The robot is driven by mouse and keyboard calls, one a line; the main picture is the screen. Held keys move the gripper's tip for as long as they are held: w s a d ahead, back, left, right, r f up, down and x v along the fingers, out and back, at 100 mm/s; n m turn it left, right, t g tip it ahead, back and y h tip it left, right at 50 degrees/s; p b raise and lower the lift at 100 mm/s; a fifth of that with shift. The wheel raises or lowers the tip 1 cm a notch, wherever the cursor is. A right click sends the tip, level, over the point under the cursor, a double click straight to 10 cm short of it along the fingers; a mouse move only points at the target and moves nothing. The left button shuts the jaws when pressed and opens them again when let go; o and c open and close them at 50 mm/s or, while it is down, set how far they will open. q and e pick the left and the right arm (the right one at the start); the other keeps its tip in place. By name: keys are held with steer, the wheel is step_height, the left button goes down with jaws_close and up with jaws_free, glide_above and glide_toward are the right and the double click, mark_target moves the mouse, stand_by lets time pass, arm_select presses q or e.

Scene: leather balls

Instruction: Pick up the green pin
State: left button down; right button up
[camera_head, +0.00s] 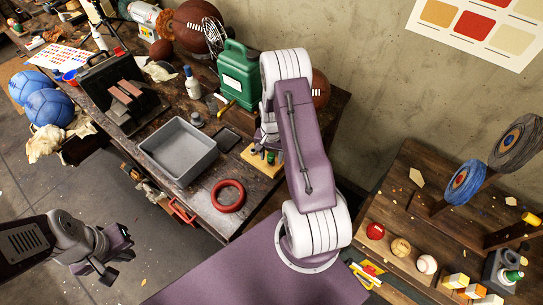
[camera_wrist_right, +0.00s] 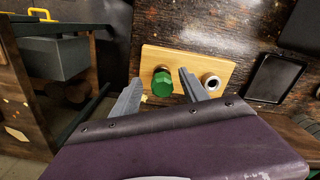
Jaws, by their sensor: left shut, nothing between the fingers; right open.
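The green pin (camera_wrist_right: 162,82) stands on a light wooden board (camera_wrist_right: 190,56) in the right wrist view. It shows between my right gripper's two fingers (camera_wrist_right: 161,76), which are open with a gap on each side of it. In the head view the green pin (camera_head: 271,158) is small on the wooden board (camera_head: 262,170), beside my right arm, which hides most of the right gripper. My left gripper (camera_head: 107,271) is shut and empty, away from the workbench at lower left.
A round white-rimmed piece (camera_wrist_right: 211,82) is on the same board, right of the green pin. A dark flat tray (camera_wrist_right: 275,78) lies beside the board. A grey bin (camera_head: 180,150), a red ring (camera_head: 228,196) and a green canister (camera_head: 238,75) are on the workbench (camera_head: 200,205).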

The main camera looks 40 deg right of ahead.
mark_target(273, 156)
steer(key=shift+w+f, duration=0.2)
steer(key=shift+f, duration=0.05)
steer(key=shift+s+r, duration=0.1)
jaws_close()
steer(key=shift+r, duration=0.1)
steer(key=shift+r, duration=0.3)
steer(key=r, duration=0.1)
steer(key=r+b, duration=0.1)
steer(key=r, duration=0.1)
steer(key=shift+s+d+r+b, duration=0.2)
steer(key=shift+s+r+b, duration=0.1)
steer(key=shift+b, duration=0.1)
steer(key=s+d+r+b, duration=0.2)
steer(key=s+d+r, duration=0.3)
steer(key=s, duration=0.4)
steer(key=shift+s+d+r, duration=0.15)
steer(key=shift+s+r, duration=0.1)
steer(key=shift+r, duration=0.6)
